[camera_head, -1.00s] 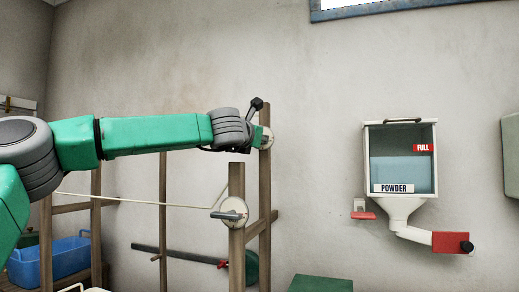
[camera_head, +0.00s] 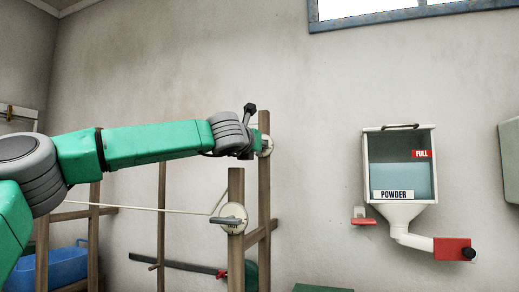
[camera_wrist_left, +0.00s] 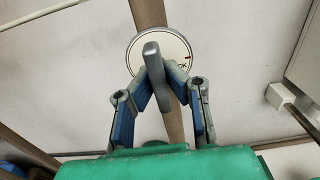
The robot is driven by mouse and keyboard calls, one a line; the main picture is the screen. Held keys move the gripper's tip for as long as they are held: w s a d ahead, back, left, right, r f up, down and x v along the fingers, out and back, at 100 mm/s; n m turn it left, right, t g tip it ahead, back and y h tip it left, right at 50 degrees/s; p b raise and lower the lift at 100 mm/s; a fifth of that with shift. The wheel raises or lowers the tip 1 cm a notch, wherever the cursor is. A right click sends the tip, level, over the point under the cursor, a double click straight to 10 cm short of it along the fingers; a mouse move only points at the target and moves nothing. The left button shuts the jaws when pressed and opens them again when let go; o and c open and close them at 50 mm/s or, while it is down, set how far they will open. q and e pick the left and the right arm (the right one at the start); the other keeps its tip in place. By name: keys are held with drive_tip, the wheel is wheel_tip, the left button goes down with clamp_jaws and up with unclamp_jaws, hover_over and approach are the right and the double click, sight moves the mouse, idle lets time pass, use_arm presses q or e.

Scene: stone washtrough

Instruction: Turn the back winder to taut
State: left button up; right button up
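The back winder (camera_head: 267,144) is a pale round disc on the rear wooden post. In the left wrist view its white dial (camera_wrist_left: 178,38) shows a red mark and part of a word ending in "CK". Its grey bar handle (camera_wrist_left: 155,75) points toward my palm. My left gripper (camera_wrist_left: 159,76) has its fingertips drawn in on both sides of this handle and looks shut on it. In the head view my left gripper (camera_head: 252,145) reaches the winder and covers much of it. My right gripper is not in view.
A front winder (camera_head: 233,217) with a grey handle sits on the nearer post (camera_head: 236,264), close below my left arm. A cord (camera_head: 150,208) runs left from it. A powder dispenser (camera_head: 400,165) hangs on the wall at right. A blue tub (camera_head: 62,266) stands lower left.

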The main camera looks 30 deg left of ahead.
use_arm(q)
drive_tip(key=o, duration=0.4)
drive_tip(key=shift+s, duration=0.1)
drive_tip(key=v, duration=1.1)
drive_tip(key=shift+s+a+f, duration=0.1)
drive_tip(key=shift+s, duration=0.3)
